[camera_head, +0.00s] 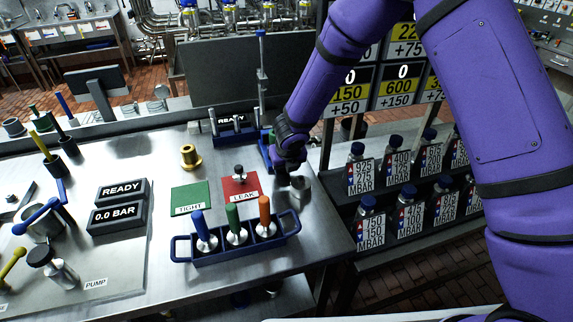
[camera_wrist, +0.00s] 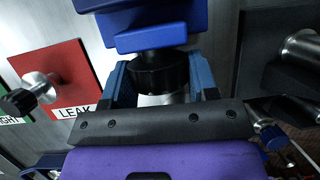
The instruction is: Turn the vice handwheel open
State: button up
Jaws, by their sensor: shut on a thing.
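The blue vice stands at the right side of the steel bench, partly behind my arm in the head view (camera_head: 266,152). In the wrist view its blue body (camera_wrist: 152,32) fills the top middle. The black round handwheel (camera_wrist: 158,73) sticks out from the vice toward my gripper. My gripper (camera_wrist: 160,84) is shut on the handwheel, with one blue-grey finger on each side. In the head view my gripper (camera_head: 284,172) is at the vice's front, and the handwheel cannot be made out there.
A metal cup (camera_head: 301,190) stands close by my gripper. The red LEAK mat (camera_head: 240,188) and green TIGHT mat (camera_head: 190,198) lie to the left. A blue rack (camera_head: 228,252) with upright tools is in front. Shelves of labelled bottles (camera_head: 400,175) stand right.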

jog(key=shift+n+t+h, duration=0.3)
jog(key=shift+t+h, duration=0.1)
jog(key=shift+h, duration=1.2)
jog(key=o, duration=0.9)
jog(key=shift+o, duration=0.2)
jog(key=shift+a+r, duration=0.1)
jog(key=v, duration=1)
jog(key=shift+s+a+r, duration=0.15)
jog(key=shift+s+a, duration=0.05)
jog(key=shift+s, duration=0.1)
